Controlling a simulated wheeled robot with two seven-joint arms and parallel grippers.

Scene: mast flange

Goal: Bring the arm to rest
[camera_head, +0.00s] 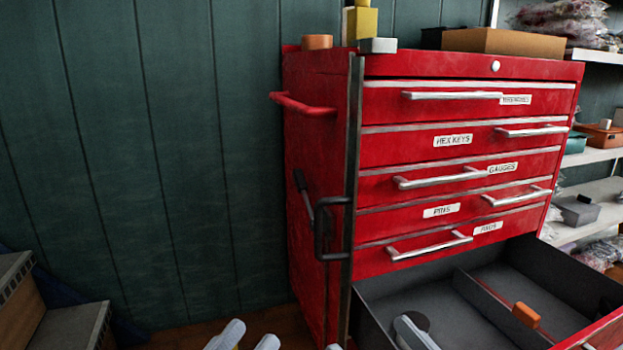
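My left gripper (248,338) shows only at the bottom edge, left of the red tool chest (318,160). Its two white fingertips stand apart with a gap between them; the rest is cut off by the frame. The chest's bottom drawer (463,304) is pulled out, and the gripper is to the left of it. A white and dark grey rounded piece (412,330) shows in or over the drawer's left part; I cannot tell what it is. My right gripper cannot be made out.
An orange block (526,315) lies in the open drawer by its divider. The labelled drawers above are shut. A black handle (320,225) and a red side bar (303,105) stick out from the chest's left side. Brown steps (45,325) stand lower left. Shelves (598,192) stand right.

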